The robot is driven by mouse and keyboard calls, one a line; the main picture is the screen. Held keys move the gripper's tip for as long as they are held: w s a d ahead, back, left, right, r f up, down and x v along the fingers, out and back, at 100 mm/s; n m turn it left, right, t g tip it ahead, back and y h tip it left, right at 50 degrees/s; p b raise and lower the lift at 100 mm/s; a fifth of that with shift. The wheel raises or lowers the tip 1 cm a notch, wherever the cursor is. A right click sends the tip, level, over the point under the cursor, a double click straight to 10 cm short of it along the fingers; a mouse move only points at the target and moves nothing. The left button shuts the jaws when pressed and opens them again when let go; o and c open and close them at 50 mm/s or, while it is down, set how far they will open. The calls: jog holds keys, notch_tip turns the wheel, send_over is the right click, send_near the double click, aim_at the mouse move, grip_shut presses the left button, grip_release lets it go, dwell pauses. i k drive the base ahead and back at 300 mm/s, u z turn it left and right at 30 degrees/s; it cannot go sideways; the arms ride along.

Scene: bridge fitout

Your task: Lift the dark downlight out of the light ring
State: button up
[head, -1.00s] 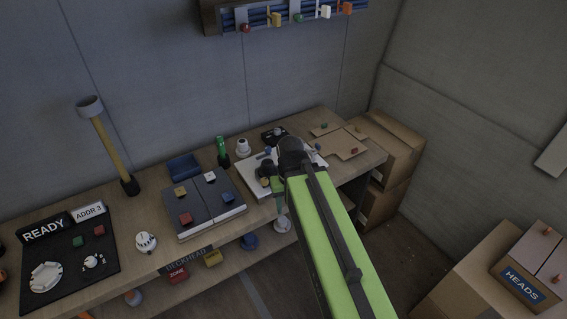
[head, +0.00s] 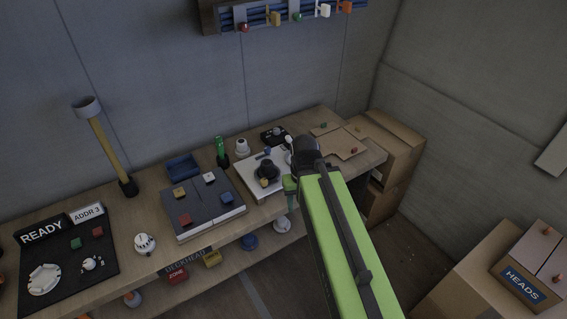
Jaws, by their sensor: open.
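A dark round piece with a raised knob (head: 267,168), which looks like the downlight, sits on the white panel (head: 249,181) on the bench. I cannot make out the light ring around its base. My gripper (head: 301,160) is open, just right of the dark piece and over the right side of the panel. A gap shows between them. My green arm comes up from the lower right and hides the bench front there. The fingertips are small and dark, hard to separate from the wrist.
A small yellow block (head: 264,182) stands in front of the dark piece. A white dome (head: 242,147), a green cylinder (head: 220,148) and a dark case with coloured blocks (head: 205,212) stand to the left. Cardboard sheets (head: 345,143) lie to the right.

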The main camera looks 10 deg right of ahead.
aim_at(267, 170)
jog(key=u, duration=0.2)
jog(key=k, duration=0.1)
jog(key=u, duration=3.15)
jog(key=k, duration=0.75)
jog(key=z, duration=1.55)
jog(key=i, duration=1.05)
jog(key=u, duration=0.15)
